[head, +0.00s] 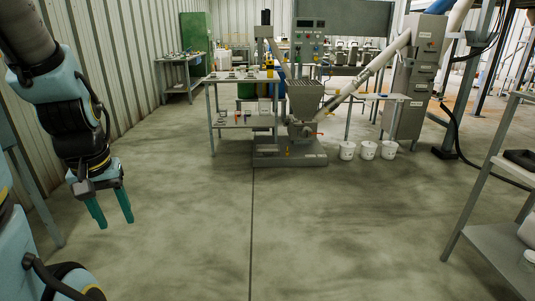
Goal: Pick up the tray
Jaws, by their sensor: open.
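My gripper (115,219) hangs at the left of the head view, pointing down. Its two teal fingers are apart, with nothing between them, above bare floor. I cannot single out a tray for certain. A dark, low, tray-like object (521,160) lies on the upper shelf of a rack at the right edge, partly cut off by the frame. It is far from my gripper. Small items on the benches at the back are too small to tell apart.
A grey metal rack (492,180) stands at the right. A workbench (240,78) and a hopper machine (303,105) stand at the back centre, with white buckets (368,150) beside them. A corrugated wall runs along the left. The middle floor is clear.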

